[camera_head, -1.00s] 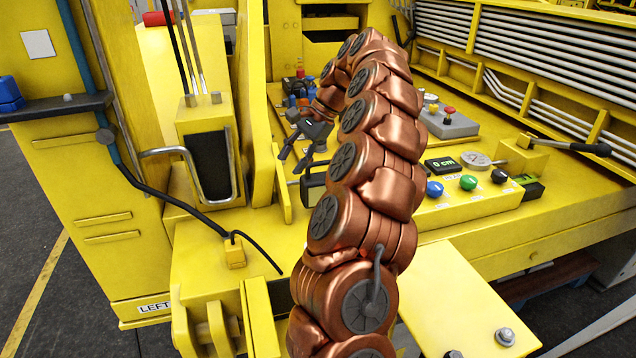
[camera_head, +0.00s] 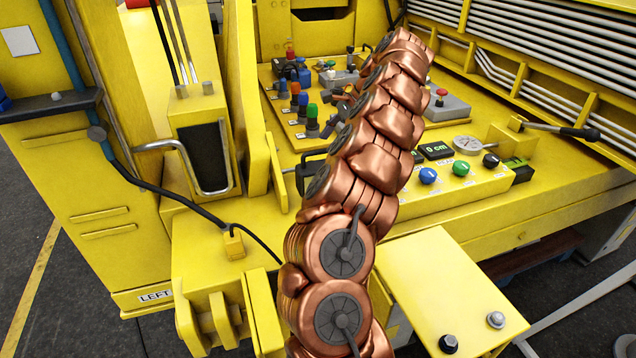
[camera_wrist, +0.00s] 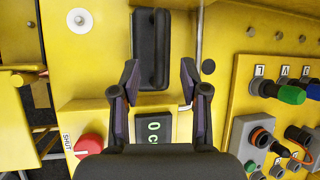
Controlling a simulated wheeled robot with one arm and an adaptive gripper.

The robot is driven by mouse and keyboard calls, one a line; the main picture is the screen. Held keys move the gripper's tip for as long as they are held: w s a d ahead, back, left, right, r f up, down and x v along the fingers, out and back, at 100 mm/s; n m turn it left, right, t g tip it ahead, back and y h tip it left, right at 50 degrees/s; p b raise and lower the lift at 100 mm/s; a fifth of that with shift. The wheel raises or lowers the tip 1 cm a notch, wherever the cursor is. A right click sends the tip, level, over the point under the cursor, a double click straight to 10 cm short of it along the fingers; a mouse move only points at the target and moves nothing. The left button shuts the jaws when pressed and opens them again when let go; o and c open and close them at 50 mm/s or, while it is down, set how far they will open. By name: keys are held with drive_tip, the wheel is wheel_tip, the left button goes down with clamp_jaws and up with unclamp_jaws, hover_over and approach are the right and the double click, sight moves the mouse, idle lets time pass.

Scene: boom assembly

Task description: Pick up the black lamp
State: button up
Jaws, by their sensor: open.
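The black lamp (camera_head: 308,173) sits on the yellow deck, left of the control box and partly hidden by my copper arm in the head view. In the wrist view the lamp (camera_wrist: 152,45) is a dark block with a long bar-like handle, lying lengthwise up the picture. My gripper (camera_wrist: 159,75) is open, with one finger on each side of the lamp's lower end. I see gaps between the fingers and the lamp, and cannot tell the height above it.
Below the lamp in the wrist view are a display (camera_wrist: 153,127) and a red knob (camera_wrist: 88,145). A connector panel (camera_wrist: 238,100) stands to the right. In the head view, the control box (camera_head: 460,190) and a yellow upright (camera_head: 240,90) flank the lamp.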

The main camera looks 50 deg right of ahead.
sight(319, 152)
drive_tip(key=shift+w+a+f+p, duration=0.35)
drive_tip(key=shift+a+f+p, duration=0.1)
drive_tip(key=shift+f+p, duration=0.1)
drive_tip(key=shift+w+a+f+p, duration=0.35)
drive_tip(key=shift+a+f+p, duration=0.1)
drive_tip(key=shift+f, duration=0.1)
drive_tip(key=shift+p+x, duration=0.35)
drive_tip(key=shift+x, duration=0.9)
drive_tip(key=shift+d, duration=0.1)
clamp_jaws()
